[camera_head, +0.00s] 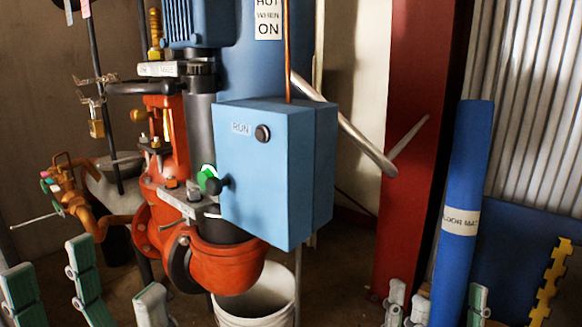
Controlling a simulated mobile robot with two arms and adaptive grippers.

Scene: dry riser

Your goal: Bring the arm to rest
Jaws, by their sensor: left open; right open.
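My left gripper (82,270) is at the bottom left edge, its green and pale grey fingers pointing up and spread apart. It is open with nothing between the fingers. My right gripper (437,298) is at the bottom right, lower in the picture, with only its finger ends showing. Its fingers are also apart, and I see nothing held. Both wrists and most of both arms are out of the frame. Neither gripper appears to hold the red valve assembly (225,268) or the blue RUN box (265,175) between them.
A white bucket (262,302) stands under the red valve body. A rolled blue floor mat (465,165) leans beside a dark red column (415,75). A grey lever (345,125) sticks out right of the box.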

